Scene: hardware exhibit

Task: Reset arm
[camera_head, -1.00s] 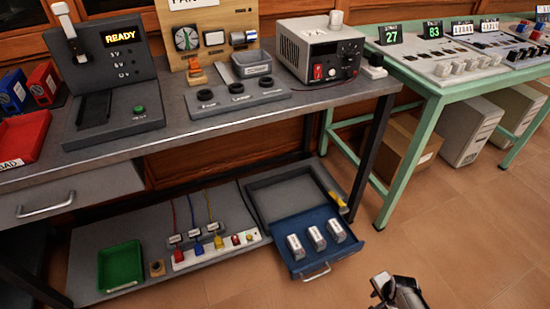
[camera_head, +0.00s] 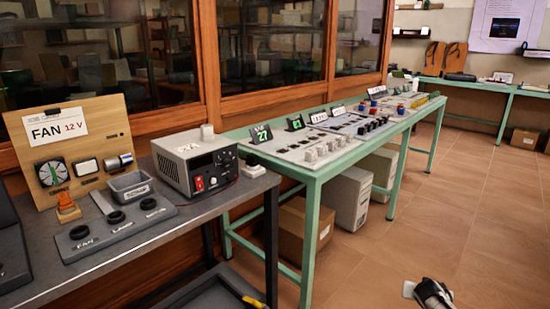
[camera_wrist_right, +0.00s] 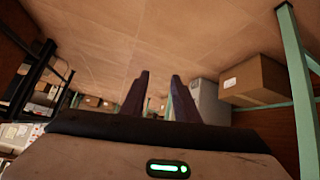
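My right gripper (camera_head: 428,292) shows at the bottom right of the head view, over the tiled floor and apart from the tables. In the right wrist view its two dark fingers (camera_wrist_right: 154,98) stand apart with a gap between them and nothing held. My left gripper is in neither current view.
A grey bench (camera_head: 190,222) on the left bears a fan board (camera_head: 75,150), a power supply (camera_head: 197,160) and a switch panel (camera_head: 122,222). A green table (camera_head: 318,166) stands beyond it. A cardboard box (camera_head: 303,230) and white cases (camera_head: 347,198) sit underneath. The floor (camera_head: 440,210) on the right is clear.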

